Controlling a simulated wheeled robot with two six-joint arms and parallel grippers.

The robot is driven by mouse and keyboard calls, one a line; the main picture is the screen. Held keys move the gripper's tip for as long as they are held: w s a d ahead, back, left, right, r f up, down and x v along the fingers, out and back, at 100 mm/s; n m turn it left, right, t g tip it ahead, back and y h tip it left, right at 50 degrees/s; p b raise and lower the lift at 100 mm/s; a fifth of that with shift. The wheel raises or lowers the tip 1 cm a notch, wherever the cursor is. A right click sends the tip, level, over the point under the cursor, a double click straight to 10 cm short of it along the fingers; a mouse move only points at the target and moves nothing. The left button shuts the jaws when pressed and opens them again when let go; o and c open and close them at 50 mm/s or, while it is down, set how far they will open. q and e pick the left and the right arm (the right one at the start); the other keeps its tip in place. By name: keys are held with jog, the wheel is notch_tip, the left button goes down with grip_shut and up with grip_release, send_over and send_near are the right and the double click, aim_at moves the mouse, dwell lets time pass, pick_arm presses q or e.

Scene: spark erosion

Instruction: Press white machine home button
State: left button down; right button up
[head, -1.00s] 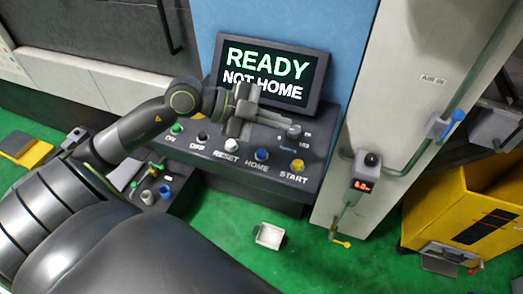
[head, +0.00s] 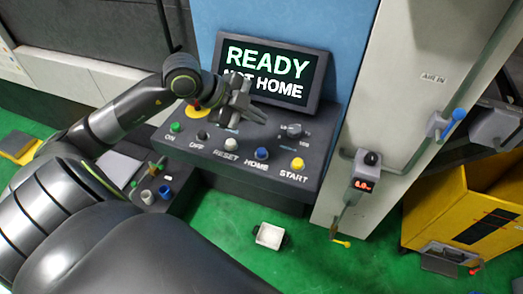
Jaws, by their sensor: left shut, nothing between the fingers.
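The control panel (head: 322,158) is a dark sloped console with a row of buttons. The blue HOME button (head: 262,154) sits between the white RESET button (head: 231,145) and the yellow START button (head: 297,164). The screen (head: 290,62) above reads READY and NOT HOME, partly covered. My left gripper (head: 256,114) is shut and empty, above the back of the panel in front of the screen's lower left. It is up and left of the HOME button, apart from it. My right gripper is not in view.
The panel also has a green ON button (head: 176,127), a dark OFF button (head: 203,135), a rotary knob (head: 294,130) and a red emergency button on yellow (head: 198,106). A small white tray (head: 269,236) lies on the green floor. A yellow cabinet (head: 445,205) stands right.

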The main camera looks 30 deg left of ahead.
pick_arm(q)
jog(key=b, duration=0.6)
send_over(257, 151)
notch_tip(257, 151, down, 7)
jog(key=shift+f, duration=0.15)
jog(key=shift+f+b, duration=0.45)
jog(key=shift+f, duration=0.05)
jog(key=shift+f, duration=0.1)
dwell(1.1)
jog(key=shift+f, duration=0.3)
